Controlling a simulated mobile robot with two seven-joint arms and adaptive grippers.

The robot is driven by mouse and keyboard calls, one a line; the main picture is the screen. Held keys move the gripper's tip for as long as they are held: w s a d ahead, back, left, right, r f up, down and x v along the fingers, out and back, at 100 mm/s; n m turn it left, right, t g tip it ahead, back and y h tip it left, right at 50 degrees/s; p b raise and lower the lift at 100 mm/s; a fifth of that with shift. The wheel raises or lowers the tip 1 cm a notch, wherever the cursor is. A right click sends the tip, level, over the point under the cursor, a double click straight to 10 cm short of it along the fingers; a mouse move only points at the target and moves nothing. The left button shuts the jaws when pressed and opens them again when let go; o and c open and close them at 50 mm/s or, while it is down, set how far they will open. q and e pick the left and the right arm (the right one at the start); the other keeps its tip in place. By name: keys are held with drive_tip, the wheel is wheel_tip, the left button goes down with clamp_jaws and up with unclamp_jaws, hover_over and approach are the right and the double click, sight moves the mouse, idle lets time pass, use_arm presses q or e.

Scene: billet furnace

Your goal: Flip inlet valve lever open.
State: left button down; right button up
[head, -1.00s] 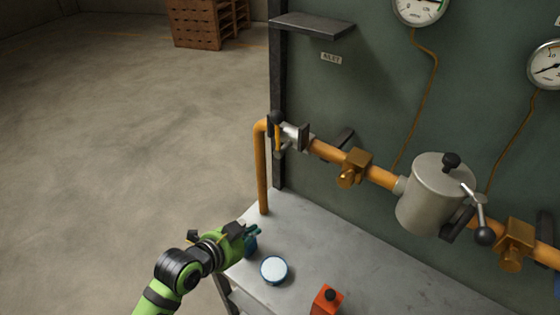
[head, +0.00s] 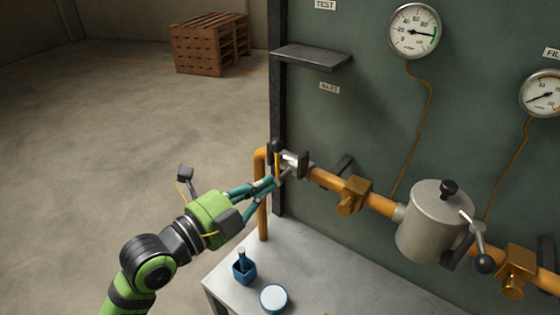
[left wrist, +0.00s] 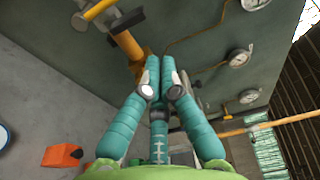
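The inlet valve (head: 293,163) is a silvery body at the left end of the orange pipe, below the INLET label (head: 329,88). Its lever (head: 276,150) stands roughly upright, a short yellow bar with a black knob on top. My left gripper (head: 273,183) is just below and left of the valve, with its teal fingers converging at the tips. The fingers also show in the left wrist view (left wrist: 159,62), tips together and nothing seen between them. I cannot tell whether they touch the valve. My right gripper is out of view.
The orange pipe (head: 328,179) runs right to a grey canister (head: 432,225) with its own black-knobbed lever. A grey shelf (head: 312,57) juts out above. Below are a blue holder (head: 244,270) and a round white-topped tin (head: 273,298) on the bench.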

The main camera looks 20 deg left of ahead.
sight(277, 163)
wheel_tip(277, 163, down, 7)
drive_tip(key=b, duration=0.6)
use_arm(q)
drive_tip(key=p+x, duration=0.1)
drive_tip(key=x, duration=0.3)
drive_tip(key=p+x, duration=0.2)
drive_tip(key=x, duration=0.3)
drive_tip(key=shift+w+d+r+p, duration=0.1)
drive_tip(key=shift+d+r+p, duration=0.1)
drive_tip(key=shift+r+p, duration=0.1)
drive_tip(key=a, duration=0.1)
drive_tip(key=a+p, duration=0.1)
drive_tip(key=w+a, duration=0.1)
drive_tip(key=a, duration=0.1)
drive_tip(key=shift+f, duration=0.4)
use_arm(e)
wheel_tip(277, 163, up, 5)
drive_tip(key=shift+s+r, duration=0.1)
use_arm(q)
drive_tip(key=shift+d, duration=0.1)
